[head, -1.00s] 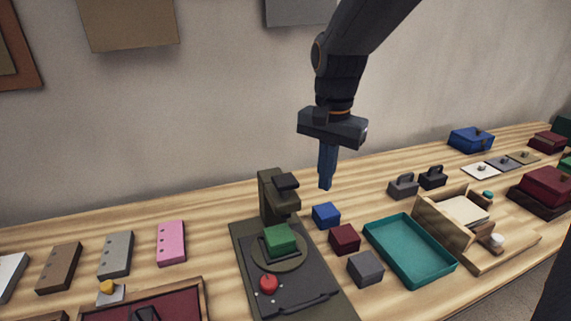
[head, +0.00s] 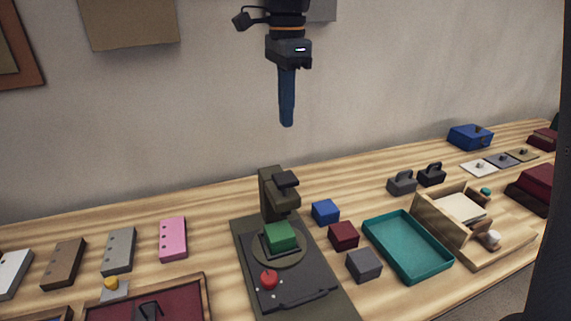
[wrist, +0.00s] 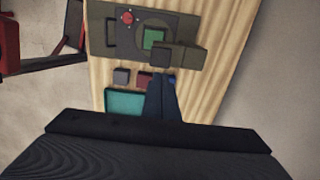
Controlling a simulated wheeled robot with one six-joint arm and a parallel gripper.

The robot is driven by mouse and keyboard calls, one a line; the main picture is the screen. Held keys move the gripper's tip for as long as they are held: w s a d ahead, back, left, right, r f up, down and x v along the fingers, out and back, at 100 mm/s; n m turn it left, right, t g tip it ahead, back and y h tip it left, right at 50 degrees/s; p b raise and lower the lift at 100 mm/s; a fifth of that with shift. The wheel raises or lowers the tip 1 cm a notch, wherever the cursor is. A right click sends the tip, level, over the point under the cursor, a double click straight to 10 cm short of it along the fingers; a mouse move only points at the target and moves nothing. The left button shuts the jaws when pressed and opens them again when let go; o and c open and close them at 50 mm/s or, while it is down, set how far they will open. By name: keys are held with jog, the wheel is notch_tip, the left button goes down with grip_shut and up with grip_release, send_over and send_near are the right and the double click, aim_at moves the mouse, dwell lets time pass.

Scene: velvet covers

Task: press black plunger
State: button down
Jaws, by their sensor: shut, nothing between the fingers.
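A dark olive press (head: 271,197) stands on a dark base (head: 243,255) on the wooden table. The black plunger (head: 286,179) is the dark block at the top of its arm. A green block (head: 280,236) sits on a round plate below the arm. A red button (head: 268,279) is at the front of the base. My gripper (head: 287,123) is shut and empty, in the air well above the press. In the wrist view, my fingers (wrist: 160,84) point toward the press arm (wrist: 178,57), with the green block (wrist: 152,39) beside it.
Blue (head: 325,212), dark red (head: 343,236) and grey (head: 364,266) blocks lie right of the press. A teal tray (head: 446,277) and a wooden box (head: 436,215) stand farther right. Several flat panels, including a pink one (head: 173,239), lie left. The air around my gripper is clear.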

aim_at(286, 177)
notch_tip(286, 177, down, 13)
jog(key=p, duration=0.3)
jog(key=shift+f, duration=0.15)
